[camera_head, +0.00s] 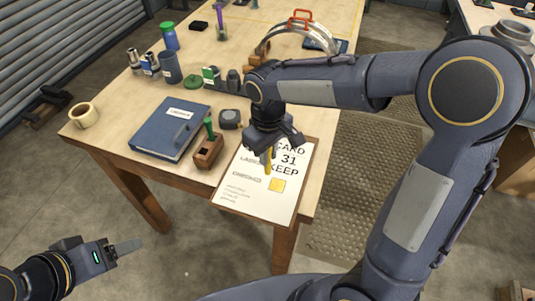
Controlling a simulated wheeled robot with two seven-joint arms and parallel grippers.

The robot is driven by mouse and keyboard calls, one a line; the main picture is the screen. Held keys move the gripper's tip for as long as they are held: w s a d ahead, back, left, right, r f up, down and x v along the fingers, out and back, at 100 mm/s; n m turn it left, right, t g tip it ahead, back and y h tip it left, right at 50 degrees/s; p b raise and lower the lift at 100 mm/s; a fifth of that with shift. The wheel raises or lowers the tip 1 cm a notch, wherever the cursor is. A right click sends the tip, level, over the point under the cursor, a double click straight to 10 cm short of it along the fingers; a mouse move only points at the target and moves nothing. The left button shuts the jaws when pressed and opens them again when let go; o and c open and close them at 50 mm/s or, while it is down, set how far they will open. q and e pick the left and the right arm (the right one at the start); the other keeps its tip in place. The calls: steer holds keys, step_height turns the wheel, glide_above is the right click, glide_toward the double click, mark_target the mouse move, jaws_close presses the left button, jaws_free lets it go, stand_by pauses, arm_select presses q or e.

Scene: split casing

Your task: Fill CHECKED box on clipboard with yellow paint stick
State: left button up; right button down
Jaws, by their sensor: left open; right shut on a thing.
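The clipboard (252,206) with a white printed sheet lies at the near right corner of the wooden table. A yellow-filled square (277,185) is beside the line that appears to read CHECKED. My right gripper (269,150) is shut on the yellow paint stick (268,160), which points down over the sheet just above the yellow square. I cannot tell whether its tip touches the paper. My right gripper hides part of the sheet's top. My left gripper (125,248) is open and empty, off the table at lower left.
A blue binder (160,135), a wooden block with a green-handled tool (208,152) and a tape measure (229,118) lie left of the clipboard. A mug (83,115), several cans and a green-capped bottle (169,37) stand farther left and back.

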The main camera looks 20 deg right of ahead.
steer(key=shift+w+a+r+p, duration=0.1)
steer(key=shift+r+p, duration=0.2)
steer(key=shift+r, duration=0.4)
steer(key=shift+r+p, duration=1.1)
steer(key=shift+r, duration=0.25)
